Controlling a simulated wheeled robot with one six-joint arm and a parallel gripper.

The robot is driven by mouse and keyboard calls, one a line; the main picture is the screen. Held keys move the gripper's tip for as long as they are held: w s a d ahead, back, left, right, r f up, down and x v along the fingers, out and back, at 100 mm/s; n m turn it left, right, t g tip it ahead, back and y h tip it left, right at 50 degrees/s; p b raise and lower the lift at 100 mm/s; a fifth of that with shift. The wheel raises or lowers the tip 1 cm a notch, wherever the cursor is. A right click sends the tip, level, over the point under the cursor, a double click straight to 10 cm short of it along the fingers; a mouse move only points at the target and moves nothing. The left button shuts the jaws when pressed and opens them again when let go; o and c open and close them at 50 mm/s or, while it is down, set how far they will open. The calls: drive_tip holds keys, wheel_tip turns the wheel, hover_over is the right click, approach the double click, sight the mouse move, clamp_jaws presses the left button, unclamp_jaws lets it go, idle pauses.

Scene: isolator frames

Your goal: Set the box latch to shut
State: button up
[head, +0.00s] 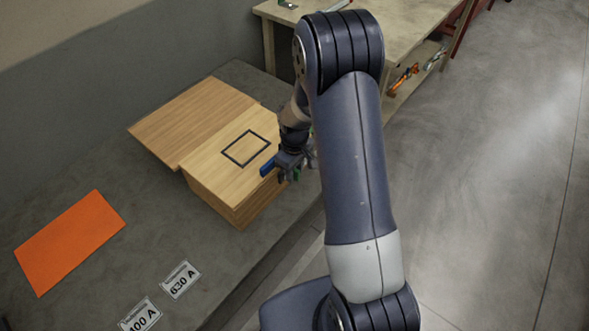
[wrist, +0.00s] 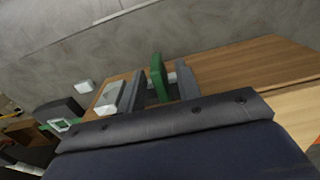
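A wooden box (head: 217,178) stands on the grey bench, with a black square outline on its pale top. A wider wooden panel (head: 190,120) adjoins its far left side. My gripper (head: 291,168) is at the box's right side, partly hidden by my arm. A small blue piece (head: 268,166) shows at the box edge beside it. In the wrist view an upright green piece (wrist: 158,78), which looks like the latch lever, stands between the two grey fingers of my gripper (wrist: 161,88). Narrow gaps show beside it. The latch's base and setting are hidden.
An orange sheet (head: 70,242) and two labels, "630 A" (head: 181,279) and "400 A" (head: 141,315), lie on the bench (head: 150,220). A wall runs behind. Another table (head: 420,30) stands at the back right. Floor is clear at right.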

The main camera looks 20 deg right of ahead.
clamp_jaws()
idle(0.4)
drive_tip(key=w+d, duration=0.2)
drive_tip(key=shift+d+b, duration=0.3)
drive_tip(key=shift+b, duration=0.1)
drive_tip(key=shift+o, duration=0.2)
unclamp_jaws()
drive_tip(key=shift+r, duration=0.15)
